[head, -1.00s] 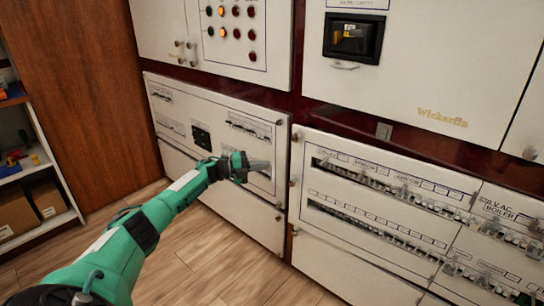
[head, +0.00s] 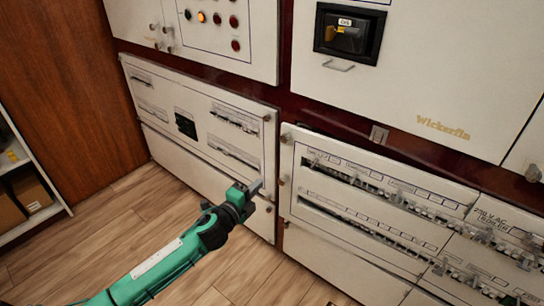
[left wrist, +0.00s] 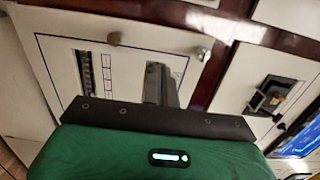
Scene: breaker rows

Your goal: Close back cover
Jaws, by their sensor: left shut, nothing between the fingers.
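My left gripper (head: 256,188) is shut and empty, in front of the lower right part of the left white breaker panel (head: 165,95); contact cannot be told. Its grey fingers (left wrist: 158,84) also show in the left wrist view, over a white panel with a blue outline. To the right is another white breaker panel cover (head: 340,200) with two rows of breakers. A dark gap shows along its top edge, so it seems to stand slightly out from the cabinet. Which panel is the back cover cannot be told. My right gripper is not in view.
Above are a white panel with a black switch box (head: 347,33) and a panel with indicator lamps (head: 202,17). Small knobs (head: 284,139) stick out at the panel edges. A shelf (head: 30,190) stands at far left. The wooden floor (head: 110,220) is clear.

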